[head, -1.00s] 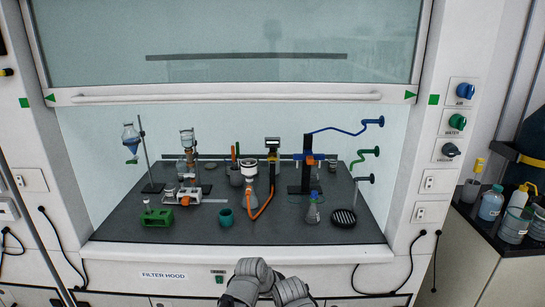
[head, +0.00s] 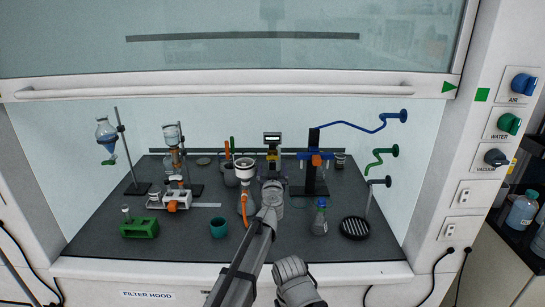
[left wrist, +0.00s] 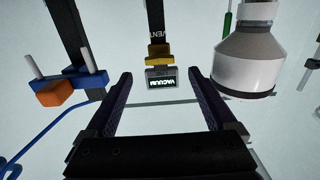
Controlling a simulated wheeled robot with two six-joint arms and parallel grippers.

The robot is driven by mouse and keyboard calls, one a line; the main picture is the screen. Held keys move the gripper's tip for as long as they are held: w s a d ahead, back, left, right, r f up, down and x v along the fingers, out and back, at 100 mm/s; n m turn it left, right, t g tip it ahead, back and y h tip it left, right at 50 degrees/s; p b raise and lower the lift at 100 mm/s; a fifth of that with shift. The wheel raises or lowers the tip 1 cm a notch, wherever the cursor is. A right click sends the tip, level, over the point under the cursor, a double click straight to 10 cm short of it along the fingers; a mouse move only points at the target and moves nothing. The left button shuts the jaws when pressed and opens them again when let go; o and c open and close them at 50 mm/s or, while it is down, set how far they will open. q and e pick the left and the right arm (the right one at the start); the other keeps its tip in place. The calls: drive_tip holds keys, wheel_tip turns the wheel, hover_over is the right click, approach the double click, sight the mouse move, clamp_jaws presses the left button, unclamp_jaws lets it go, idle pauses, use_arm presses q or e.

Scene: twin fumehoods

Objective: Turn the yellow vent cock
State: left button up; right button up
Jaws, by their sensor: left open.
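The yellow vent cock (head: 272,155) is on a dark upright post near the middle of the hood, just below a small display (head: 272,138). In the left wrist view, the yellow cock (left wrist: 158,54) sits between a black strip marked VENT (left wrist: 155,18) and the display reading VACUUM (left wrist: 161,80), which appears upside down. My left gripper (left wrist: 160,82) is open, its dark fingers spread either side of the display, with nothing gripped. In the head view, my left arm reaches in from the bottom toward the post, and its wrist hides the post's lower part. My right gripper's fingers do not show.
A white funnel on a flask (head: 244,168) with an orange hose stands close left of my left wrist. A stand with an orange and blue clamp (head: 316,159) is on the right. A teal beaker (head: 218,228) and a conical flask (head: 320,218) stand nearer the front.

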sight(273, 159)
use_arm(q)
drive_tip(key=shift+w, duration=3.9)
drive_tip(key=shift+s, duration=0.1)
drive_tip(key=c, duration=1.4)
